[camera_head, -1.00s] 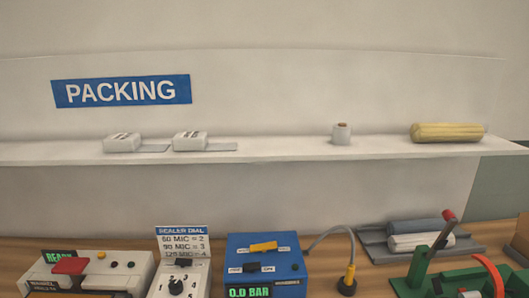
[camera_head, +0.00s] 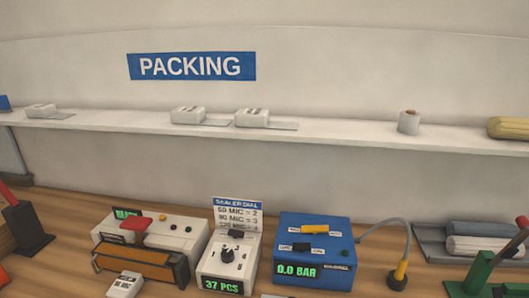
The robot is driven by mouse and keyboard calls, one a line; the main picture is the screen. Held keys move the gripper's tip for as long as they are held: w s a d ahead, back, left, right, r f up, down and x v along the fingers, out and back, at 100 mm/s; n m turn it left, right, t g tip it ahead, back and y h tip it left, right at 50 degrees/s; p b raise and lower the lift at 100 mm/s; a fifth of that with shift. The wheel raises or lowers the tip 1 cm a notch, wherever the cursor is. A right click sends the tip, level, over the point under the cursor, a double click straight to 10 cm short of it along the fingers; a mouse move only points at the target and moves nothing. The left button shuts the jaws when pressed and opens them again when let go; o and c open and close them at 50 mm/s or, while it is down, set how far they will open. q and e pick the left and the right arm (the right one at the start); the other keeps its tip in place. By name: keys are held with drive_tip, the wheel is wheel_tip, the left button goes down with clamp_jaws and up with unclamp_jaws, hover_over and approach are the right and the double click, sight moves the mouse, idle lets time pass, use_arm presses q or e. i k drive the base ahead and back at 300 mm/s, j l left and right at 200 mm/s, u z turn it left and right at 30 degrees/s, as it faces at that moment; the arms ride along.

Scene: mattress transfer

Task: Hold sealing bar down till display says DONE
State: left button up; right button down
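The sealer is a long white and grey box (camera_head: 180,238) at the left of the bench, with a red handle or pad (camera_head: 135,228) on top and an orange-brown bar (camera_head: 140,264) along its front. Its small green display (camera_head: 127,213) is partly hidden, and its text is too small to read. Beside it stands the white sealer dial unit (camera_head: 228,258) with a black knob, a settings card (camera_head: 237,213) and a green display reading 37 PCS. Neither of my grippers shows in this view.
A blue box (camera_head: 314,252) reading 0.0 BAR stands right of the dial, with a hose and yellow-black nozzle (camera_head: 398,275). A small white device (camera_head: 125,285) lies in front of the sealer. A shelf (camera_head: 330,131) runs behind.

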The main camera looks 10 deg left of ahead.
sight(138, 224)
drive_tip(key=u, duration=1.3)
drive_tip(key=i+j+z, duration=0.2)
drive_tip(key=j, duration=0.25)
drive_tip(key=j+z, duration=0.2)
drive_tip(key=j, duration=0.2)
drive_tip(key=i+j+z, duration=0.2)
drive_tip(key=j, duration=0.3)
drive_tip(key=k, duration=0.1)
